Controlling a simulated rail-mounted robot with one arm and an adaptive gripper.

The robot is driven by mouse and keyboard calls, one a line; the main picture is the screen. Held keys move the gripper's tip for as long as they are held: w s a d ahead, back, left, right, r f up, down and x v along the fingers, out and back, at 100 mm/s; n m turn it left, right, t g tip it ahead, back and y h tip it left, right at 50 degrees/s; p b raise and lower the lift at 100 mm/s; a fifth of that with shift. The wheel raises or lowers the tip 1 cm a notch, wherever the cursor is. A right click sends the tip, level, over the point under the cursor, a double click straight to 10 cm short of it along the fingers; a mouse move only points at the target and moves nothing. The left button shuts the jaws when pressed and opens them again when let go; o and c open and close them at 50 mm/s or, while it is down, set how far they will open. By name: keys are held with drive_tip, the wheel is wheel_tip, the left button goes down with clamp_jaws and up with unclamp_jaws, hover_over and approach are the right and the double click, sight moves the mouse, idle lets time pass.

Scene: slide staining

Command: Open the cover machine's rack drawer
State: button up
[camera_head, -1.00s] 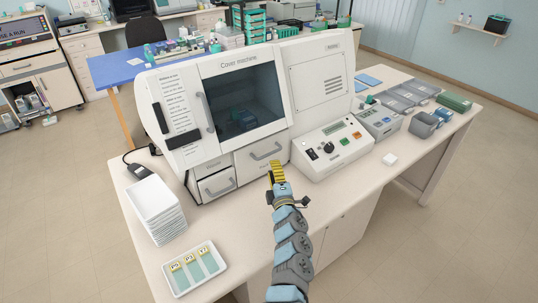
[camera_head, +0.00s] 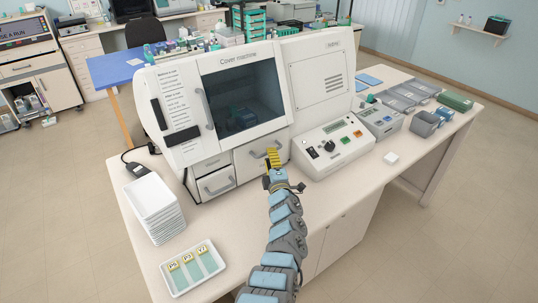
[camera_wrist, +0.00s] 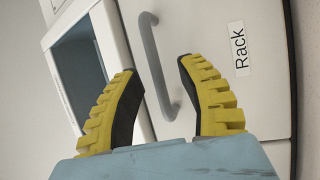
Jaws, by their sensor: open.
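The white cover machine (camera_head: 232,140) stands on the bench. Its rack drawer (camera_head: 247,175) is shut, low on the machine's front; in the wrist view the drawer front (camera_wrist: 205,25) carries a "Rack" label (camera_wrist: 239,48). The grey bar handle (camera_wrist: 152,50) lies between my open fingers in the wrist view. I cannot tell whether either finger touches it. In the head view my gripper (camera_head: 273,154), with yellow and black fingers, is in front of the handle and hides part of it.
A smaller drawer (camera_head: 216,183) is left of the rack drawer. A control panel (camera_head: 334,148) is close on the right. Stacked white trays (camera_head: 157,208) and a tray of labelled slides (camera_head: 193,268) are at the left. The bench front is clear around my arm.

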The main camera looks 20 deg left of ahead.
drive_tip(key=shift+r+b+x, duration=0.25)
drive_tip(key=shift+b+x, duration=0.4)
drive_tip(key=shift+x, duration=0.45)
drive_tip(key=shift+s, duration=0.1)
drive_tip(key=shift+c, duration=0.2)
clamp_jaws()
